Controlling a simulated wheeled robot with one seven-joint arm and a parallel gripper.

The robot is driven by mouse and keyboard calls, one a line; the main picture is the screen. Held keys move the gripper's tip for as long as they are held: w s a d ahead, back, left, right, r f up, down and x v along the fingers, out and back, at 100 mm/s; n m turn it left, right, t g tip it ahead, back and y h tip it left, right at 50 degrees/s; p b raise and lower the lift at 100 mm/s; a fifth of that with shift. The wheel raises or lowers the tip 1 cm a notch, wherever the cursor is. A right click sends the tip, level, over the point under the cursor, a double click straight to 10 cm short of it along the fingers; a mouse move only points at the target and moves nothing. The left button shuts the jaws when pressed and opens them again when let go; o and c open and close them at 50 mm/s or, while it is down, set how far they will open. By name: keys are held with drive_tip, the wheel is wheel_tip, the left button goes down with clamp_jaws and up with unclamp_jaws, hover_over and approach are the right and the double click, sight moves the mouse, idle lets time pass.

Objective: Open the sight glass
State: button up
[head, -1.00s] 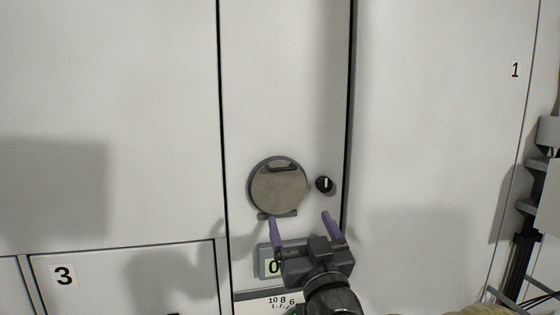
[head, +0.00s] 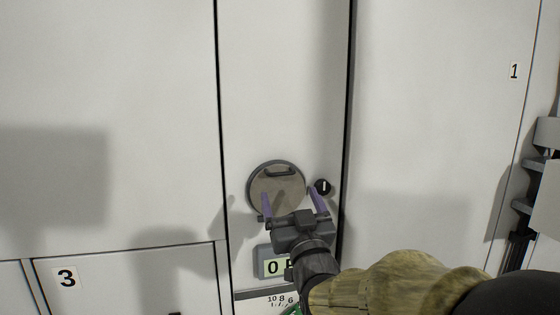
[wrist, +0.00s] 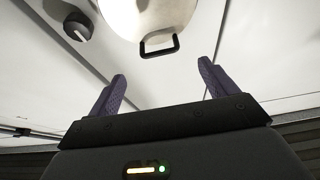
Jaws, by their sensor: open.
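The sight glass has a round grey cover (head: 277,188) on the narrow middle panel, lying flat against it. A dark bar handle (head: 279,171) sits near the cover's top edge. My gripper (head: 289,193) is open and empty, in front of the cover's lower part, with one purple finger on each side. In the wrist view the cover (wrist: 150,14) shows bright at the top, with its handle (wrist: 159,46) beyond and between my open fingertips (wrist: 161,70). The handle looks apart from both fingers. The cover's lower edge is partly hidden by my gripper in the head view.
A black knob (head: 322,187) is just right of the cover, close to my right finger; it also shows in the wrist view (wrist: 77,27). A digital display (head: 275,267) and a dial scale (head: 279,299) are below, partly hidden by my arm. Plain panels flank both sides.

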sight(280, 170)
drive_tip(key=p+x, duration=0.5)
drive_tip(key=x, duration=0.4)
drive_tip(key=shift+w+r, duration=0.25)
drive_tip(key=shift+w+a, duration=0.2)
drive_tip(key=shift+w, duration=0.25)
drive_tip(key=c, duration=1.4)
drive_tip(key=shift+s+f+b, duration=0.1)
drive_tip(key=shift+s+b, duration=0.05)
drive_tip(key=shift+b, duration=0.6)
